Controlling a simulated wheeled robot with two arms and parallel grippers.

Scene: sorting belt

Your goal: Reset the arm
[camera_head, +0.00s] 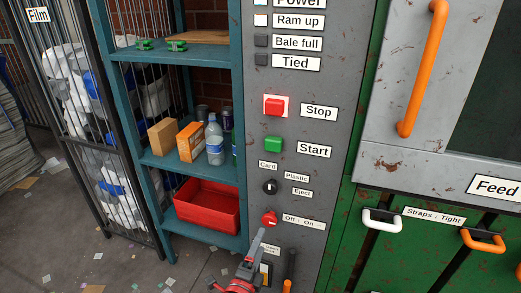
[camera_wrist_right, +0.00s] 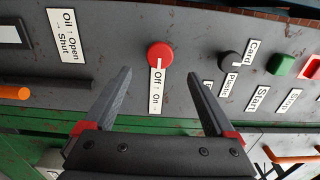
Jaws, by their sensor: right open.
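My right gripper (camera_head: 259,250) is at the bottom of the head view, in front of the grey control panel (camera_head: 301,180). In the right wrist view the right gripper (camera_wrist_right: 160,78) has its two dark fingers spread wide, with nothing between them. The red Off/On knob (camera_head: 270,219) is just above the fingertips. In the right wrist view the red knob (camera_wrist_right: 160,54) sits beyond the fingertips, apart from them, and its white pointer runs toward the Off/On label. My left gripper does not show.
The panel also has a red Stop button (camera_head: 275,106), a green Start button (camera_head: 274,145) and a black selector (camera_head: 270,187). A teal shelf (camera_head: 207,163) with bottles, boxes and a red bin (camera_head: 207,210) stands left. Orange and white handles stick out from the green machine at right.

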